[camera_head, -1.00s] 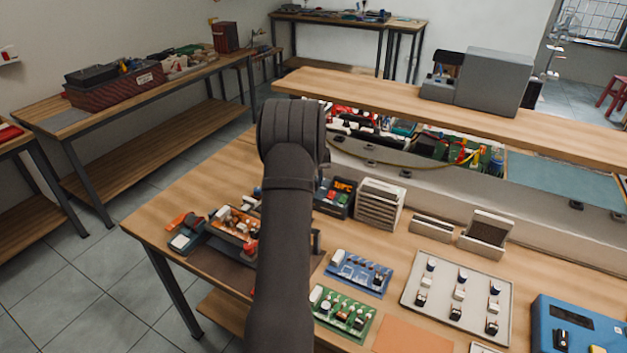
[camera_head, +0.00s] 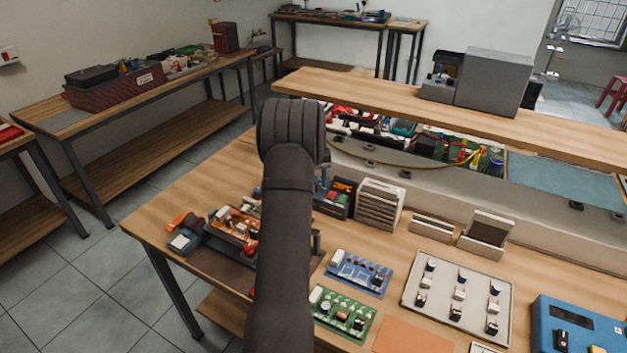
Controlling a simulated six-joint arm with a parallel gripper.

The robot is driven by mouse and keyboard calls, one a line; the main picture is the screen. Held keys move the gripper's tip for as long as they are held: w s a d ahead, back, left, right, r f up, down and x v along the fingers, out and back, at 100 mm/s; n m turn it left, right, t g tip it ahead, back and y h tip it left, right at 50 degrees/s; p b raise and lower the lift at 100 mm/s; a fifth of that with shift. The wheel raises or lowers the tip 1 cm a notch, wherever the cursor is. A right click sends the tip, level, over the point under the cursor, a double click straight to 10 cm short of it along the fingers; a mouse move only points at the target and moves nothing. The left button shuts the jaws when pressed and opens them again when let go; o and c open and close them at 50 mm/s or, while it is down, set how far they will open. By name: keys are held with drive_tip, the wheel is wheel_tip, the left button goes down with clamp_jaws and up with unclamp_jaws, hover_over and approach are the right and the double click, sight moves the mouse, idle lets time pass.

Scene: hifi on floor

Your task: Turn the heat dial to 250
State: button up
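A blue box-shaped unit (camera_head: 545,310) stands on the workbench at the lower right, cut off by the bottom edge of the picture. Its top face has a dark display-like strip (camera_head: 572,318) and a black knob-like part (camera_head: 562,340). I cannot read any marking or setting, nor tell for certain whether that part is the heat dial. My dark arm rises from the bottom centre and covers part of the bench. My gripper is not in view.
A light tray (camera_head: 415,272) with several small parts lies left of the blue unit. A blue circuit board (camera_head: 345,271) and a green one (camera_head: 327,303) lie beside my arm. A raised wooden shelf (camera_head: 400,106) runs along the bench's back. Bare wood shows at the left.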

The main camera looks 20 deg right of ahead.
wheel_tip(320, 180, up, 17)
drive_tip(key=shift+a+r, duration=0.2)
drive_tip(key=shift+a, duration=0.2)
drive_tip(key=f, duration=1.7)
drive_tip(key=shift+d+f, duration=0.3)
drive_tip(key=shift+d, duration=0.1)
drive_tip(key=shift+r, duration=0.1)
